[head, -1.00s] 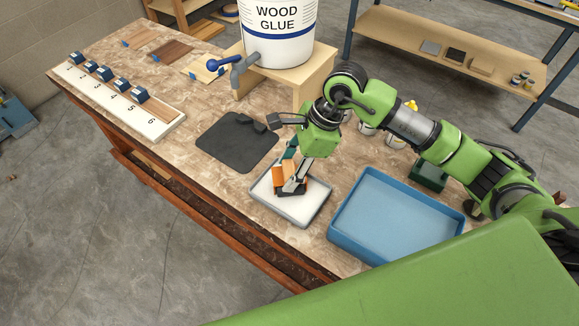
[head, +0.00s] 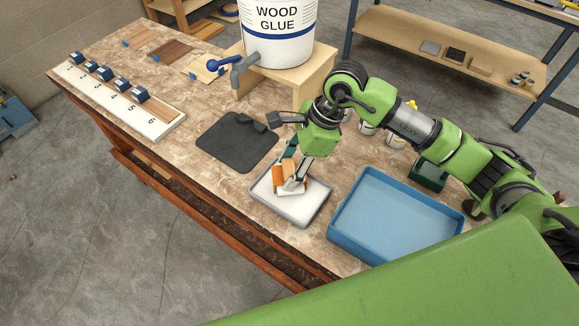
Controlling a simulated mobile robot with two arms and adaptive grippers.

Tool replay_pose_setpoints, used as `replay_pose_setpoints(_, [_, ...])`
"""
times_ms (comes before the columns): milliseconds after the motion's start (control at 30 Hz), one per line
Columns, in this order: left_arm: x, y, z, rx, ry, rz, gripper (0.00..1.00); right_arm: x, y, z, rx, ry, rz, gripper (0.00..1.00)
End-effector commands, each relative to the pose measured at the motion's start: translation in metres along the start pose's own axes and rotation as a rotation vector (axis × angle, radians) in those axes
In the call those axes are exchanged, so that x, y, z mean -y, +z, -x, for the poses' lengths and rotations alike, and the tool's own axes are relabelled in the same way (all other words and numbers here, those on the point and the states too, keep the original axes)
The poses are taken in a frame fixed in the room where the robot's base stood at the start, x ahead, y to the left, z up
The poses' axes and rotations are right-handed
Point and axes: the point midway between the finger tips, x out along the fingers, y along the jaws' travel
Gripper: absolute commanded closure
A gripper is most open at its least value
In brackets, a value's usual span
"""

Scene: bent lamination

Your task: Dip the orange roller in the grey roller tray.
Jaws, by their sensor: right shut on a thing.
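The grey roller tray (head: 305,215) lies on the workbench near its front edge, with a pale inside. My right gripper (head: 292,184) is over the tray, pointing down, and is shut on the orange roller (head: 279,178). The roller is at the tray's inside. I cannot tell whether it touches the tray floor, as the gripper fingers hide part of it. My left gripper is not in view.
A blue bin (head: 395,215) stands right of the tray. A black mat (head: 235,142) lies to the left. A wood glue bucket (head: 278,40) with a spigot sits on a wooden stand (head: 312,82) behind. A numbered strip board (head: 120,105) lies at the far left.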

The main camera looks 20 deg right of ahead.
Motion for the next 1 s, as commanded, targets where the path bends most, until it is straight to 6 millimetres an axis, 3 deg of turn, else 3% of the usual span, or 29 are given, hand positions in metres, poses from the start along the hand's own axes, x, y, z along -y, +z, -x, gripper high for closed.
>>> replay_pose_setpoints(667, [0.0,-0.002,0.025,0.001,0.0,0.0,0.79,0.001,0.021,0.052,0.0,-0.003,0.001,0.71])
replay_pose_setpoints(1000, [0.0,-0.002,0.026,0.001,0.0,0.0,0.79,0.0,0.023,0.054,0.0,0.0,0.001,0.71])
